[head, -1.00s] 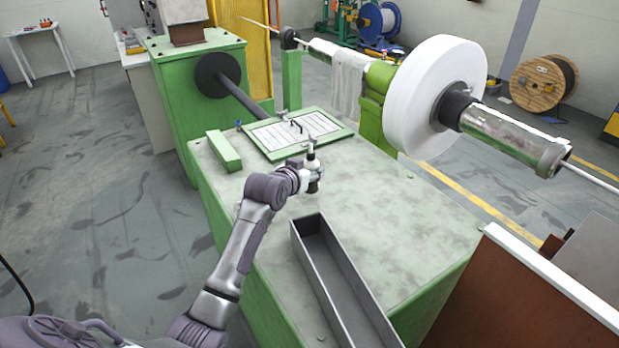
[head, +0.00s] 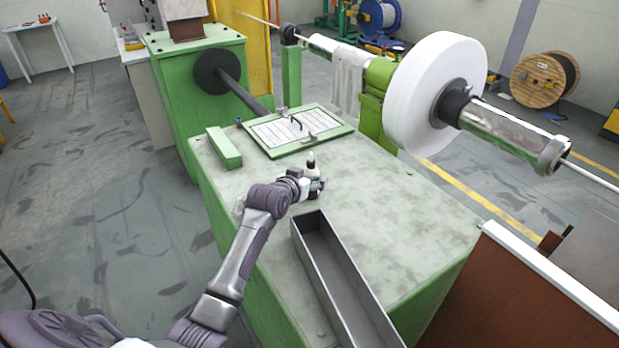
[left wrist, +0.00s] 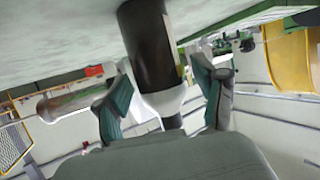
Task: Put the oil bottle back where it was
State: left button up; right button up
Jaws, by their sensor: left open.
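Part of the bottle is hidden behind the gripper in the head view. My right gripper is not in view.
A long grey open tray (head: 322,270) lies in front of the bottle. A green block (head: 224,148) and the gridded panel (head: 292,132) lie farther back. A large white reel (head: 428,95) stands behind the machine top. The surface to the right is clear.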

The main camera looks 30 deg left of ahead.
pick_arm(q)
jog(key=shift+r, duration=0.1)
jog(key=b+v, duration=0.1)
jog(key=v, duration=1.1)
dwell(2.1)
